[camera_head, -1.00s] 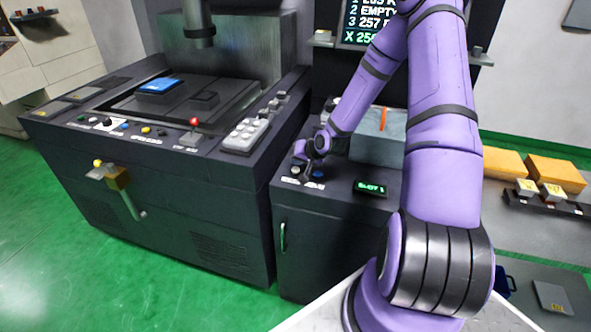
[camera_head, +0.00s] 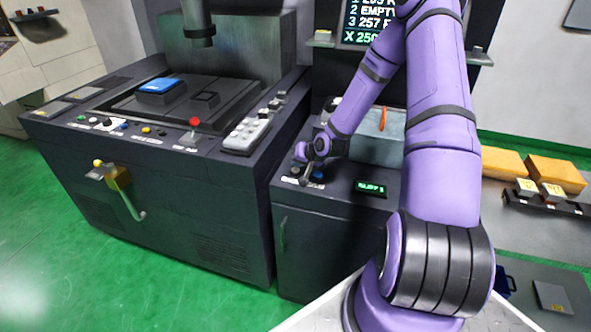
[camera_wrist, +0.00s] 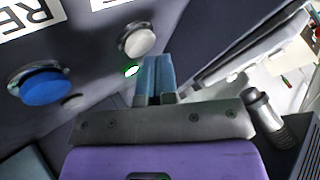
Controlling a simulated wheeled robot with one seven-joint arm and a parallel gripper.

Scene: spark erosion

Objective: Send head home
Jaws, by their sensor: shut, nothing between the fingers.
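My gripper (camera_head: 306,179) is over the front left of the dark control cabinet's top (camera_head: 340,190), by its buttons. In the wrist view its two fingers (camera_wrist: 153,65) are closed together with nothing between them. A pale round button (camera_wrist: 137,40) lies just beyond and left of the fingertips; contact cannot be told. Labels by the buttons are cut off. The grey cylindrical head (camera_head: 199,30) hangs over the machine's work table at the left.
A small green-lettered display (camera_head: 370,188) sits right of the buttons. A grey-blue box (camera_head: 376,148) stands behind my gripper. A red knob (camera_head: 194,122) and a white keypad (camera_head: 246,135) are on the machine's front panel. A screen (camera_head: 367,22) with lines of numbers is behind my arm.

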